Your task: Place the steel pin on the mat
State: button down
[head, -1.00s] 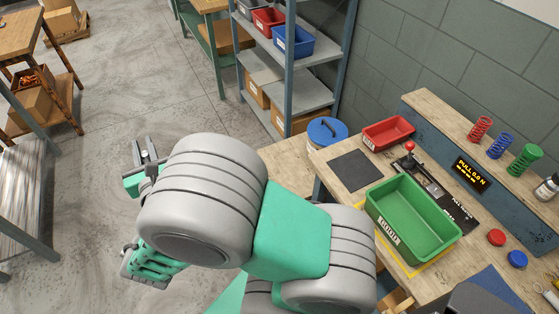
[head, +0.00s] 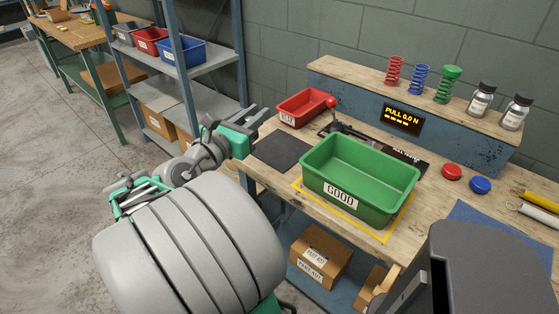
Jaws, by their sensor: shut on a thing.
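My gripper (head: 256,116) is at the left end of the workbench, above and behind the dark mat's left corner in the picture. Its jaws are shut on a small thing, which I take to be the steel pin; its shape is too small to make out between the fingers. No pin shows elsewhere. A flat dark grey mat (head: 284,152) lies bare on the bench's left end, left of the green bin. A blue mat (head: 478,232) lies at the bench's front right, partly hidden by a dark grey body.
A green bin (head: 340,193) marked GOOD stands in a yellow outline. A red tray (head: 303,106) and a red-knobbed lever (head: 331,103) stand behind the mat. Springs and two bottles stand on the raised shelf (head: 345,73). Metal shelving (head: 180,90) rises at the left.

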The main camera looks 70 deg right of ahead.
jog(key=s+d+f+b, duration=0.1)
jog(key=d+f, duration=0.2)
jog(key=d, duration=0.1)
jog(key=s+d+f+b, duration=0.1)
jog(key=s+d+f, duration=0.1)
jog(key=d+f, duration=0.1)
jog(key=s+d+f+b, duration=0.1)
jog(key=s+d+f, duration=0.1)
jog(key=d+f, duration=0.2)
jog(key=shift+d, duration=1)
notch_tip(320, 180, down, 3)
jog(key=shift+d+b, duration=0.15)
jog(key=shift+b, duration=0.4)
jog(key=shift+f, duration=0.1)
jog(key=c, duration=1.3)
grip_release()
